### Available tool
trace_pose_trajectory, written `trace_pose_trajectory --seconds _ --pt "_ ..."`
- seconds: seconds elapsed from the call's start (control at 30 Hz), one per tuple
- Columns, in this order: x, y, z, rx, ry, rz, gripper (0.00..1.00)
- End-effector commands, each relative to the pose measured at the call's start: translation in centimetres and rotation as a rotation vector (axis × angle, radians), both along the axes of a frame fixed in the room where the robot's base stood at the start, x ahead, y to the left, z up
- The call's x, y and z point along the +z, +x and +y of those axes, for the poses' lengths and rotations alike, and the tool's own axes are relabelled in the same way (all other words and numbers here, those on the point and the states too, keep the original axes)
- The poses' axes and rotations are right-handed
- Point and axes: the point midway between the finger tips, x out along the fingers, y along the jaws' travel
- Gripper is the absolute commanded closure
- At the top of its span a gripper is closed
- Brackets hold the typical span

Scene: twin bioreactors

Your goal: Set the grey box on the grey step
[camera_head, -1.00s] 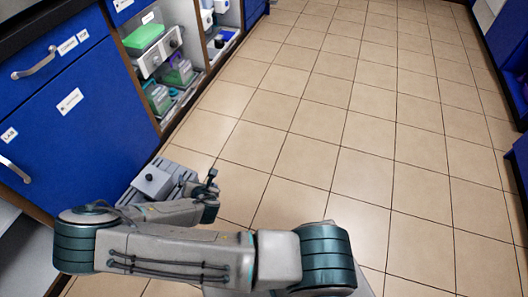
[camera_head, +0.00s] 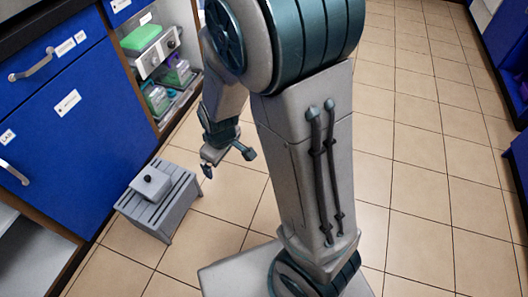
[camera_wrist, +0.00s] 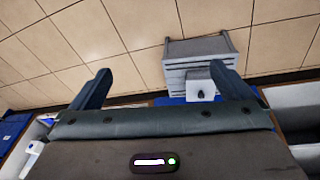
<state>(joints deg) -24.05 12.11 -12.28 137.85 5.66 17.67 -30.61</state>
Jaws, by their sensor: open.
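The grey box (camera_head: 151,184), with a dark knob, rests on top of the slatted grey step (camera_head: 180,193) on the floor by the blue cabinet. My gripper (camera_head: 207,168) is empty and apart from the box, to its right in the head view. In the wrist view my gripper (camera_wrist: 163,84) has its two fingers spread wide with nothing between them. The box (camera_wrist: 198,84) shows there beyond the right finger, partly hidden by it, with the step (camera_wrist: 200,48) around it.
A blue cabinet (camera_head: 75,135) stands right behind the step. Open shelves (camera_head: 165,70) with lab devices and a green-topped item are farther back. The tiled floor (camera_head: 410,150) is clear to the right. My arm hides part of the middle.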

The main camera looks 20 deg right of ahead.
Motion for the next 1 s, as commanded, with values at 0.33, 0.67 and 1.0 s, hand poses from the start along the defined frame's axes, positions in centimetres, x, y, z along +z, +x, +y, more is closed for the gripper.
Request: trace_pose_trajectory --seconds 0.33,0.67,1.0 --pt "9.7 -7.7 -5.2 -0.427 0.092 0.09 0.0" --pt "12.8 -12.5 -7.4 -0.634 0.077 0.123 0.0" --pt "12.8 -12.6 -7.4 -0.64 0.076 0.126 0.0"
